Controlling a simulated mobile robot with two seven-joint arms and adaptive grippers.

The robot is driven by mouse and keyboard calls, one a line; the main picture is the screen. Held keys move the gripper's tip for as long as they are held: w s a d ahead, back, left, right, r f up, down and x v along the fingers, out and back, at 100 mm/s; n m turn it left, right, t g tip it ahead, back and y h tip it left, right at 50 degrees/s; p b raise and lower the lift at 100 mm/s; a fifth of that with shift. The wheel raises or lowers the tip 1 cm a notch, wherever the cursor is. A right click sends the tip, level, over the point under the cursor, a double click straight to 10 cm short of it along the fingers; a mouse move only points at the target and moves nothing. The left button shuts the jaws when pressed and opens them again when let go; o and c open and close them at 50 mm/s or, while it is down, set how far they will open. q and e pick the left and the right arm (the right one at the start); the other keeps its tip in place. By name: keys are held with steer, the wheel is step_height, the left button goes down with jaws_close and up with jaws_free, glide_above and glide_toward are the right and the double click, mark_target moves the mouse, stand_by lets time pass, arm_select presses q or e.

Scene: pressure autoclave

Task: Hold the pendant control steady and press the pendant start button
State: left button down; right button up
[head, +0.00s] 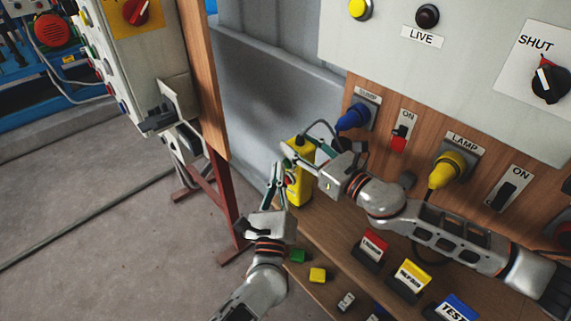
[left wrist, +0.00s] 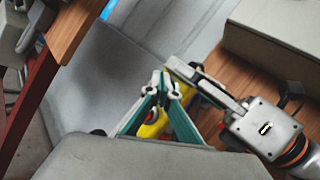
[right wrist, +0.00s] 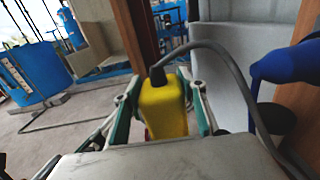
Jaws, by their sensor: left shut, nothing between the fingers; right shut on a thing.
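The yellow pendant control (head: 301,187) hangs upright beside the wooden panel in the head view, its grey cable rising from its top. My right gripper (head: 293,152) is shut around its upper part. In the right wrist view the pendant's yellow body (right wrist: 165,110) sits between the fingers. My left gripper (head: 276,168) is shut and empty, with its fingertips up at the pendant's left side. In the left wrist view those fingertips (left wrist: 164,76) overlap the pendant (left wrist: 152,124); I cannot tell whether they touch. The start button cannot be made out clearly behind the fingers.
A blue plug (head: 352,117) and a yellow lamp plug (head: 447,172) stick out from the wooden panel on the right. Labelled blocks, such as the red one (head: 371,248), stand on the wooden ledge below. A grey cabinet (head: 140,70) stands left. Floor between is clear.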

arm_select(q)
steer(key=shift+s+a, duration=0.35)
steer(key=shift+s, duration=0.05)
steer(key=s+a, duration=0.3)
steer(key=shift+s+a, duration=0.3)
stand_by(0.3)
stand_by(0.5)
arm_select(e)
steer(key=o, duration=1.5)
